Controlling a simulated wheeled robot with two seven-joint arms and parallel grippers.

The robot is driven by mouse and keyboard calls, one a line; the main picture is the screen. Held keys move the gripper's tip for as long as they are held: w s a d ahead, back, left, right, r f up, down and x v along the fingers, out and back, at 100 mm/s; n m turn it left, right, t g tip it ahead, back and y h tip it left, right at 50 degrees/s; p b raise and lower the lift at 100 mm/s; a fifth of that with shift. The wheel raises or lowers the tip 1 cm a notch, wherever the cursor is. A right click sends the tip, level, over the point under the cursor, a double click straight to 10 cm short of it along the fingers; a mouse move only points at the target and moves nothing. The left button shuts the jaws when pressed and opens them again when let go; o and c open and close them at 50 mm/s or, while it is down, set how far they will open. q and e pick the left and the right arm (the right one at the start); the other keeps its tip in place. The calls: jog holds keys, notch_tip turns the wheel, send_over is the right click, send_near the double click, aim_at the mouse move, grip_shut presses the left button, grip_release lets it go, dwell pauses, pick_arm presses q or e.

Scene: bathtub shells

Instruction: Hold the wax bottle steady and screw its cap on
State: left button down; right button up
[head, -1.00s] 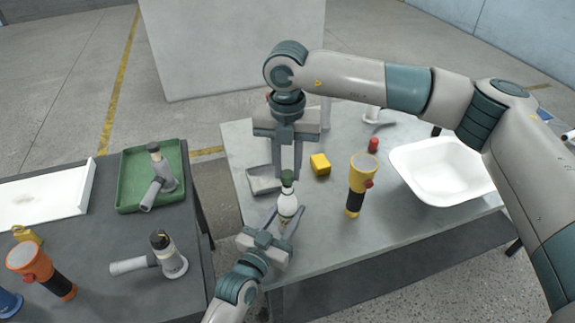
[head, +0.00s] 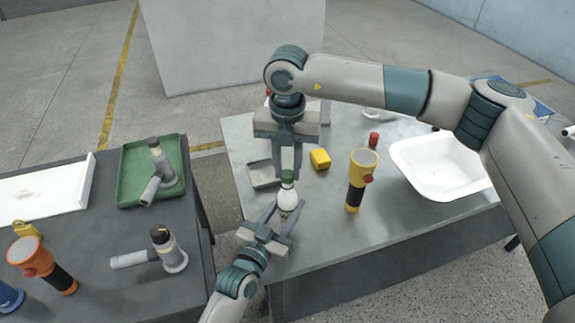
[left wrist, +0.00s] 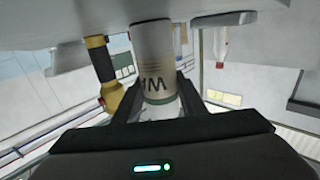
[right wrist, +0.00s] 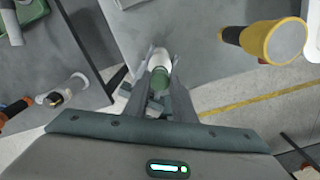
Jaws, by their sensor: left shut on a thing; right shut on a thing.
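The wax bottle (head: 286,199) is white with a green cap (head: 287,176) at its top, and stands near the left front of the grey table. My left gripper (head: 280,212) is shut on the bottle's body from the front. The left wrist view shows the pale body with dark lettering (left wrist: 153,60) between the fingers. My right gripper (head: 288,172) points down from above and is shut on the green cap. In the right wrist view the cap (right wrist: 158,78) sits between the fingertips, in line with the white bottle. Whether cap and neck are threaded together cannot be seen.
A yellow-black flashlight (head: 361,180) stands right of the bottle. A yellow block (head: 320,159), a small grey tray (head: 262,174), a red-capped item (head: 373,140) and a white basin (head: 428,180) are also there. A dark side table (head: 95,240) stands left.

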jog(key=shift+f, duration=0.55)
dwell(0.6)
jog(key=m, duration=0.6)
jog(key=shift+m, duration=0.4)
jog(key=m, duration=0.9)
jog(key=o, duration=1)
